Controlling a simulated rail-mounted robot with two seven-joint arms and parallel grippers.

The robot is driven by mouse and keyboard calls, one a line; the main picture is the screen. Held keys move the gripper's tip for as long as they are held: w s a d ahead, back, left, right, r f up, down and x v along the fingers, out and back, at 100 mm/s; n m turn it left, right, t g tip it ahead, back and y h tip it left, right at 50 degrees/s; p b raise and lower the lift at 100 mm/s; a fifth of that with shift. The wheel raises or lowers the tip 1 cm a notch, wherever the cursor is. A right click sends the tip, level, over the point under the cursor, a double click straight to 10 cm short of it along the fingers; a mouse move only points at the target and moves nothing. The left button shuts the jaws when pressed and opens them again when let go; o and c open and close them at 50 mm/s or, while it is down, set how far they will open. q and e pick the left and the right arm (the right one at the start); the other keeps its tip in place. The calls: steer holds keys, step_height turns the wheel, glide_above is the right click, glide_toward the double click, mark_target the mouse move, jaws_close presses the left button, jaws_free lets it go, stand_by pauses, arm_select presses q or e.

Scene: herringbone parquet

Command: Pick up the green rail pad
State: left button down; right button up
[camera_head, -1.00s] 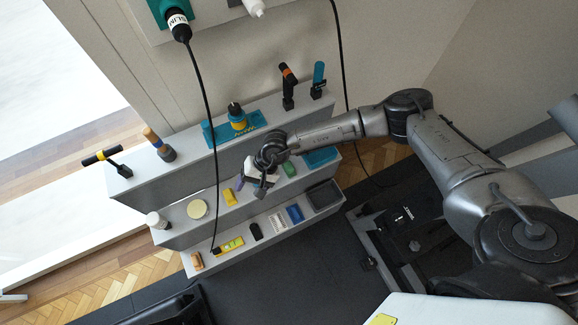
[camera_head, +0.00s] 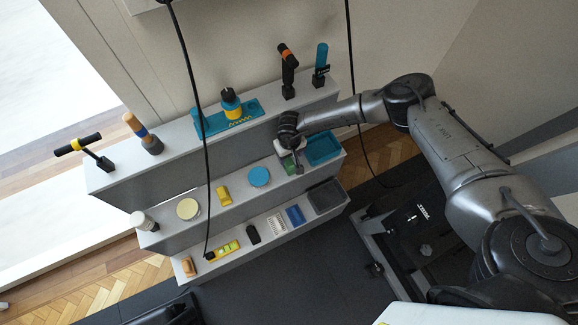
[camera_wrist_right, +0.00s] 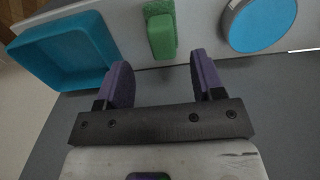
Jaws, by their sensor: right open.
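The green rail pad (camera_head: 289,168) lies on the middle step of the grey shelf, partly covered by my right gripper in the head view. In the right wrist view the green pad (camera_wrist_right: 161,34) looks like a small stepped block. My right gripper (camera_head: 296,160) is open and empty above the shelf. In the wrist view its two purple fingers (camera_wrist_right: 162,72) point at the pad, one to each side of its line, with the pad beyond the tips. My left gripper is not in view.
A teal tray (camera_wrist_right: 66,46) and a blue round disc (camera_wrist_right: 262,22) flank the pad. Tools stand on the top step; a black cable (camera_head: 205,150) hangs in front of the shelf.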

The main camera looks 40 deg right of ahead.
mark_target(289, 162)
steer(key=shift+w+a+f+b, duration=0.1)
steer(key=shift+f+b, duration=0.65)
steer(key=shift+f, duration=0.75)
steer(key=shift+w+f+b, duration=0.1)
steer(key=shift+f+b, duration=0.65)
steer(key=shift+f, duration=0.75)
steer(key=c, duration=1)
